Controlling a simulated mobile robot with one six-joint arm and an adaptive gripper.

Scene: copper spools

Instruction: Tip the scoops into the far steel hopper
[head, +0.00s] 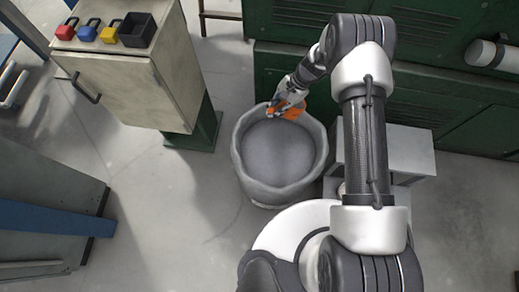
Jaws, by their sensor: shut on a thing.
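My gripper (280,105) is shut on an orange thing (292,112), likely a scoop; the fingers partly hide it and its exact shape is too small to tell. The gripper is over the back rim of a large round grey container (244,172), perhaps the steel hopper. The container has a wavy rim and a grey, grainy-looking inside. I cannot tell whether the orange thing touches the rim or is above it. No other scoop can be made out for sure.
A beige cabinet (130,90) at the upper left bears red (66,30), blue (88,31) and yellow (109,33) items and a black open box (137,31). Green cabinets (300,62) stand behind the container. The floor (165,215) front left is clear.

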